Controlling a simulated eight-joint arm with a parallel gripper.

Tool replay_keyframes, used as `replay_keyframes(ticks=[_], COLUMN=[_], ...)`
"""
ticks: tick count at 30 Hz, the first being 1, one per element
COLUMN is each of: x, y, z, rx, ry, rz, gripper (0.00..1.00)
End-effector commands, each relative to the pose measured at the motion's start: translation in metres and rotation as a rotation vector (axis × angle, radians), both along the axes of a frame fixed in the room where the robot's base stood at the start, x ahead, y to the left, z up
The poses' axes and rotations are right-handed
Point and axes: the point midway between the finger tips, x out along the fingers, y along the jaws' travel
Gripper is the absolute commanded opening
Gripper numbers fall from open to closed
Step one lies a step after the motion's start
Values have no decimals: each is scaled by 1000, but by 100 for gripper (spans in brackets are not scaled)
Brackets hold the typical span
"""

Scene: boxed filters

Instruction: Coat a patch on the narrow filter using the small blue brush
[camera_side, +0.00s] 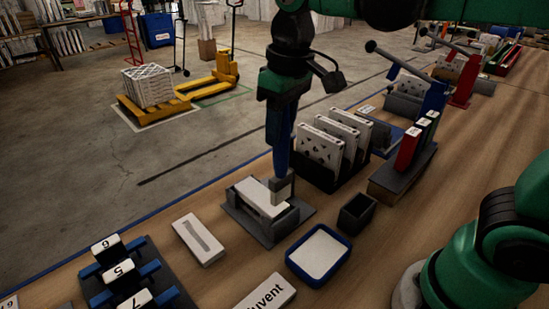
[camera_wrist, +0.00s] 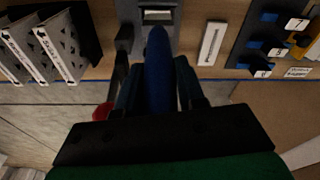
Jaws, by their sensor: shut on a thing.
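My gripper (camera_side: 279,118) is shut on the blue brush (camera_side: 281,150) and holds it upright, its pale grey head down. A narrow white filter (camera_side: 257,194) lies in a dark grey cradle (camera_side: 238,213). The brush head is over the right part of the filter and hides some of it; I cannot tell whether it touches. In the wrist view, the blue brush handle (camera_wrist: 158,75) is between my fingers, and the cradle (camera_wrist: 153,35) is beyond it with a pale strip of filter. Any coating on the filter cannot be made out.
A blue tray (camera_side: 294,266) with a white filling and a small dark open box (camera_side: 352,218) stand right of the cradle. Racked filter boxes (camera_side: 322,150) stand behind. Numbered blocks (camera_side: 122,270) stand front left.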

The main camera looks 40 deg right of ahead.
Motion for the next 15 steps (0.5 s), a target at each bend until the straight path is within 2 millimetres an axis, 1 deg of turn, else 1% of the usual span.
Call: replay_keyframes(ticks=[7, 15], x=[2, 28], y=[0, 0], z=[-23, -20], rx=[0, 0], ry=[0, 0], rz=[0, 0], gripper=[0, 0])
